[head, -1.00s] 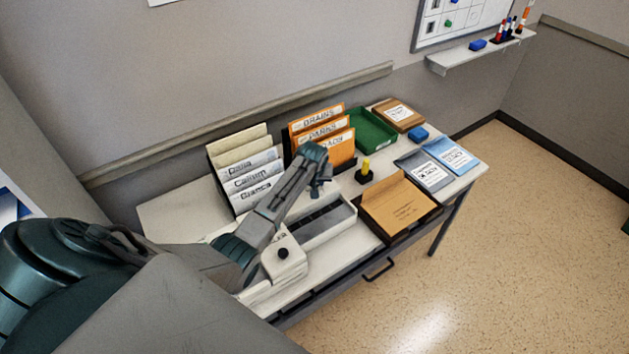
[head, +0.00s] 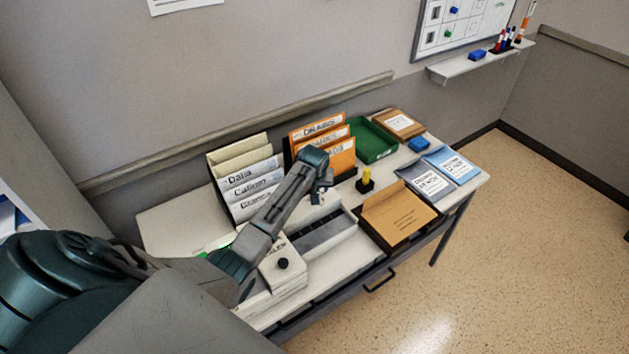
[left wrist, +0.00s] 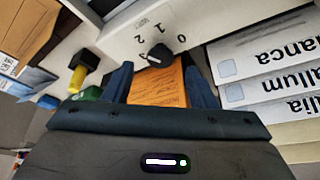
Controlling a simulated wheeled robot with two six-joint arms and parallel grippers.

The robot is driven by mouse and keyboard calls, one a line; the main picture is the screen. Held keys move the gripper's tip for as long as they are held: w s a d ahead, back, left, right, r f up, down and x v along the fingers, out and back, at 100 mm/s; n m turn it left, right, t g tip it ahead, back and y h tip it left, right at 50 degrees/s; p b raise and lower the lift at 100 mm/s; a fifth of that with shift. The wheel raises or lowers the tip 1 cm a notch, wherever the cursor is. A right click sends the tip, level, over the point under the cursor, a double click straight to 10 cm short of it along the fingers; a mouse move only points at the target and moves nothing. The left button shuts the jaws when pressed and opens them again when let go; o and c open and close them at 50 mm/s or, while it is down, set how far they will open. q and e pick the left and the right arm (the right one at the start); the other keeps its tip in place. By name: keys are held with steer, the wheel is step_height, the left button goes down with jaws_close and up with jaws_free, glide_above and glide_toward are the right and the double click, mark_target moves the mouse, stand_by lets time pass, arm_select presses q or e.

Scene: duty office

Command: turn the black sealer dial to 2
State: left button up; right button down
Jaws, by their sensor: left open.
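The black sealer dial (head: 283,264) sits on the white sealer (head: 290,279) at the table's front left. In the left wrist view the dial (left wrist: 160,54) shows above and between my fingertips, apart from them, with the digits 0, 1, 2 and 3 around it. A light mark shows on the dial, but I cannot tell exactly which digit it points at. My left gripper (head: 320,193) is open and empty, above the table just beyond the sealer. Its two fingers (left wrist: 160,83) are spread in the wrist view, with an orange folder showing between them. My right gripper is out of view.
Upright name files (head: 245,180) and orange folders (head: 325,145) stand close behind my gripper. A yellow-handled stamp (head: 366,176), a brown envelope (head: 400,215) and a green tray (head: 372,142) lie to the right. A long grey tray (head: 325,235) lies beside the sealer.

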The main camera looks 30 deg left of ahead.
arm_select(q)
steer(key=b+v, duration=0.2)
steer(key=v, duration=0.6)
steer(key=shift+r, duration=0.15)
